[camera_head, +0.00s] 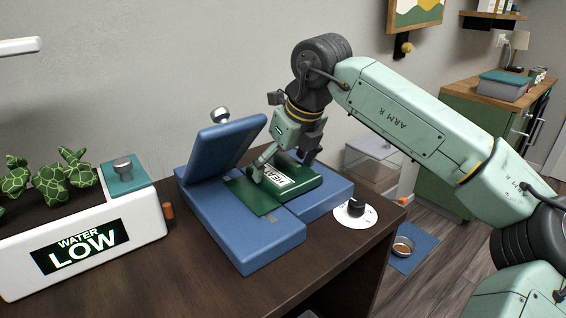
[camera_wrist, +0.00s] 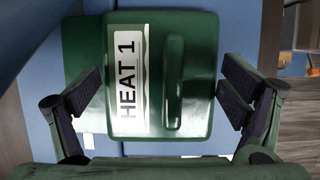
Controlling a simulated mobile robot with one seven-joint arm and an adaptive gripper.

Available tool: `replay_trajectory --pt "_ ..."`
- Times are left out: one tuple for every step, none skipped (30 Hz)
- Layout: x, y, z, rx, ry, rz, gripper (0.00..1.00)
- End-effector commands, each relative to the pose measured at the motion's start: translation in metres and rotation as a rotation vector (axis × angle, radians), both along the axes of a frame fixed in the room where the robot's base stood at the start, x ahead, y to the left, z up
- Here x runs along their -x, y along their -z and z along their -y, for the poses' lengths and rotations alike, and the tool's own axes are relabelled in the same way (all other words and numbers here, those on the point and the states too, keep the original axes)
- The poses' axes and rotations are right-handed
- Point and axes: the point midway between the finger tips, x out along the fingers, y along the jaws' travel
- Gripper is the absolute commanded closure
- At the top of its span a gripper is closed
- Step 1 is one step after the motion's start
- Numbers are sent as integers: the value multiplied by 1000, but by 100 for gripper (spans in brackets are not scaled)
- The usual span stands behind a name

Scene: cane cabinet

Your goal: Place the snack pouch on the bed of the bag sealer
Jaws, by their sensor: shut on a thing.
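The snack pouch (camera_head: 262,196) is dark green with a white "HEAT 1" label and a raised ridge. It lies across the blue bag sealer (camera_head: 272,245), over the bed; I cannot tell whether it rests fully on it. The sealer's blue lid (camera_head: 226,150) stands tilted up at the left. My gripper (camera_head: 281,168) reaches down over the pouch with a finger on each side and is shut on it. In the wrist view, the pouch (camera_wrist: 195,35) lies between my fingers (camera_wrist: 160,98). Its underside and most of the bed beneath it are hidden.
A white planter (camera_head: 135,220) marked "WATER LOW" stands left of the sealer. A white dial with a black knob (camera_head: 356,208) is at the sealer's right, near the table's right edge. The dark table (camera_head: 190,280) is clear in front.

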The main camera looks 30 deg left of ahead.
Motion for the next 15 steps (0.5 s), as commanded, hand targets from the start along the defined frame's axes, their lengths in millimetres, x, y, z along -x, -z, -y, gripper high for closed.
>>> replay_trajectory --pt "0 -1 0 -1 -1 2 39" --pt "0 -1 0 -1 -1 2 39" --pt "0 -1 0 -1 -1 2 39" --pt "0 -1 0 -1 -1 1 39" --pt "0 -1 0 -1 -1 1 39" --pt "0 1 0 -1 0 0 39" --pt "0 2 0 -1 -1 1 39" --pt "0 3 0 -1 -1 1 39" --pt "0 3 0 -1 -1 1 8" --pt "0 2 0 -1 -1 1 6" --pt "0 2 0 -1 -1 1 4" --pt "0 2 0 -1 -1 1 2" --pt "0 2 0 -1 -1 1 0" --pt "0 2 0 -1 -1 1 0" --pt "0 2 0 -1 -1 1 0"
